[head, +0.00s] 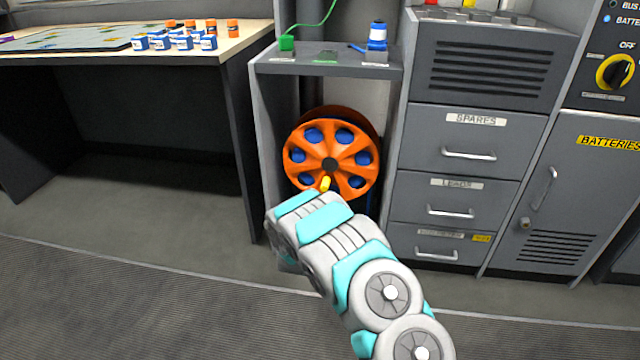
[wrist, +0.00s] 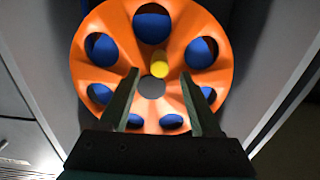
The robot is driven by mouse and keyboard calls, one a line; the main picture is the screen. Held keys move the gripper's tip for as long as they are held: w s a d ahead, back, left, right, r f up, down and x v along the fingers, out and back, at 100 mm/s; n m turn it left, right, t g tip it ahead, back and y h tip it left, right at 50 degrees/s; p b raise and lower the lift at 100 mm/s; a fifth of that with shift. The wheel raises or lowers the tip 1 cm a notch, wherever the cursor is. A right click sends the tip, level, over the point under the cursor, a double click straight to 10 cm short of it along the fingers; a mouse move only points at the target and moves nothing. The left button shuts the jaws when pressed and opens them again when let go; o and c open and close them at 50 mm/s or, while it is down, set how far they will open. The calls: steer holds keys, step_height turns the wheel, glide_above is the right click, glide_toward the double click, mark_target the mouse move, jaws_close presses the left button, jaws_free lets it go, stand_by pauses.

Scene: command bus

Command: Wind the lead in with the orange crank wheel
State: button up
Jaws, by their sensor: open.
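The orange crank wheel (head: 331,137) is upright in the open bay of the grey cabinet, with blue showing through its holes. A yellow handle (head: 325,184) sticks out from it; in the head view it shows near the wheel's lower edge, just above my arm. In the wrist view the wheel (wrist: 185,32) fills the middle, and the yellow handle (wrist: 161,61) stands above the hub, ahead of and between my fingertips. My gripper (wrist: 161,74) is open and empty, facing the wheel. Its fingers are hidden behind my arm in the head view. I cannot tell how far the handle is from the fingertips.
Grey walls of the bay stand close on both sides. A shelf (head: 325,58) above holds a green block (head: 287,43) with a green lead and a blue-and-white item (head: 377,36). Drawers (head: 455,155) are to the right, a table (head: 230,45) to the left.

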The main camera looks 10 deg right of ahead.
mark_target(324, 190)
steer(key=shift+x, duration=3.3)
steer(key=shift+f, duration=0.1)
jaws_close()
